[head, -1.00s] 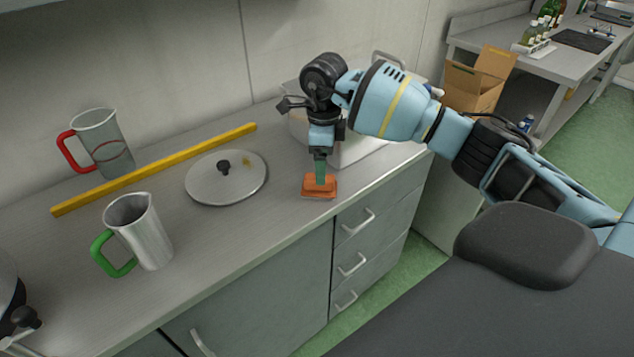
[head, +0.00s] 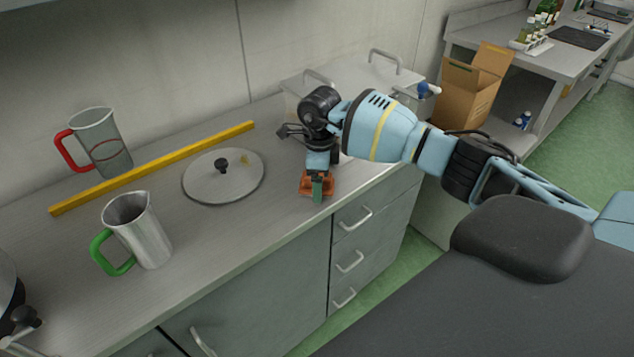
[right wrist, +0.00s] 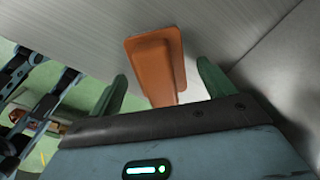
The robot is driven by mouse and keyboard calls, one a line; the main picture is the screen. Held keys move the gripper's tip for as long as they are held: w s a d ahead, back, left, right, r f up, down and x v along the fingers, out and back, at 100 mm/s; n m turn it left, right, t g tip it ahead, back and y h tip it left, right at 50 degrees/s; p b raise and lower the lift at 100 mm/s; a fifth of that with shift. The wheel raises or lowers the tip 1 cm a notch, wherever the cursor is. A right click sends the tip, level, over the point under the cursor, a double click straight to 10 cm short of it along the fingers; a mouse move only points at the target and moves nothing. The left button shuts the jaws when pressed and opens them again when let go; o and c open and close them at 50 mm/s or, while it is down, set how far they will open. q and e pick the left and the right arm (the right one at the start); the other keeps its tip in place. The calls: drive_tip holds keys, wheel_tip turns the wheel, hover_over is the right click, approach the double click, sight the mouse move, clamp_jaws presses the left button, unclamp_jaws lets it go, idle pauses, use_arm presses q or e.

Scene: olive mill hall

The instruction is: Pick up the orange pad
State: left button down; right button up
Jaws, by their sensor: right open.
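The orange pad (head: 305,187) lies on the grey counter near its front edge, partly hidden by my right gripper in the head view. In the right wrist view the orange pad (right wrist: 156,64) shows a flat plate with a raised block, which reaches between the two green fingers. My right gripper (head: 317,190) is open and low over the pad. In the right wrist view the right gripper (right wrist: 160,86) has one finger on each side of the block, with a gap at both sides. My left gripper is not in view.
A round metal lid (head: 222,178) lies left of the pad. A yellow bar (head: 150,168), a red-handled clear jug (head: 102,142) and a green-handled metal jug (head: 140,230) are further left. A metal container (head: 355,75) with handles stands behind my right arm.

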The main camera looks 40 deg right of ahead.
drive_tip(key=c, duration=1.2)
drive_tip(key=shift+o, duration=0.2)
drive_tip(key=shift+r, duration=0.8)
wheel_tip(320, 180, up, 2)
drive_tip(key=shift+s+a+r, duration=0.1)
drive_tip(key=shift+s, duration=0.05)
drive_tip(key=s+a+r, duration=0.1)
drive_tip(key=s+a, duration=0.7)
drive_tip(key=s, duration=0.5)
drive_tip(key=shift+s+a, duration=0.15)
drive_tip(key=shift+r, duration=0.1)
drive_tip(key=o, duration=0.5)
drive_tip(key=shift+c, duration=1.5)
